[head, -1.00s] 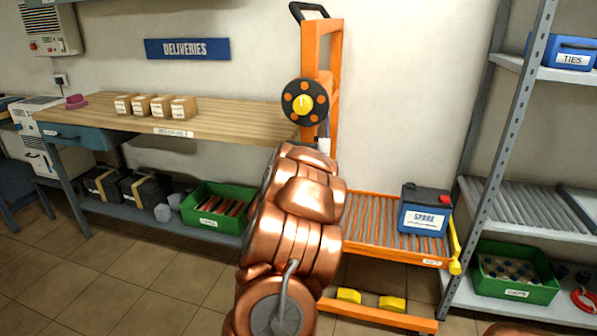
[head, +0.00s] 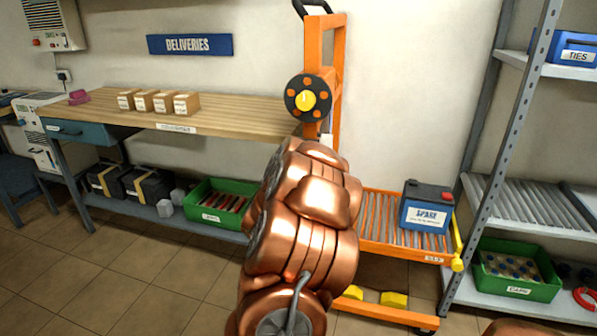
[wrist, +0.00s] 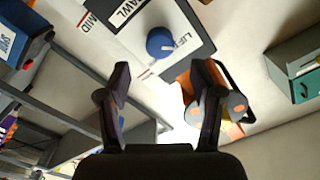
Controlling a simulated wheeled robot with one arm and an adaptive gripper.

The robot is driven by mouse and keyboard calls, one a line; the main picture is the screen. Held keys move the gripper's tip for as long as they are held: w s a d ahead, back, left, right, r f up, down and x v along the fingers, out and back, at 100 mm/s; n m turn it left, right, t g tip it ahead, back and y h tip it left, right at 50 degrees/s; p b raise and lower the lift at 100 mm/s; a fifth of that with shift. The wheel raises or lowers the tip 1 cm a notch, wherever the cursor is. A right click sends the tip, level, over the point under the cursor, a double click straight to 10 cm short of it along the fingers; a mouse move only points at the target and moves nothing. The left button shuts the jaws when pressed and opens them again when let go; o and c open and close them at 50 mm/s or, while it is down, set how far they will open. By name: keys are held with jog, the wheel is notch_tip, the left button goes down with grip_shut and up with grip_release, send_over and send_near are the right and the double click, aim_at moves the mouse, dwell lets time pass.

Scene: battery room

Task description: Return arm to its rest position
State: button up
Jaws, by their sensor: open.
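My copper-coloured arm stands folded in the middle of the head view, in front of the orange lift trolley (head: 337,80). My gripper (wrist: 162,85) shows in the wrist view with its two dark fingers spread apart and nothing between them. Beyond the fingers are a blue knob (wrist: 161,43) on a labelled panel and an orange part with a dark disc. In the head view my gripper cannot be made out.
A blue SPARE battery (head: 427,206) sits on the trolley's roller bed. A wooden bench (head: 235,117) with several small boxes is at left. A grey metal shelf (head: 518,150) with a green bin (head: 517,270) stands at right. Bare floor (head: 110,270) lies at front left.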

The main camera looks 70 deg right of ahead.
jog(key=shift+a, duration=0.6)
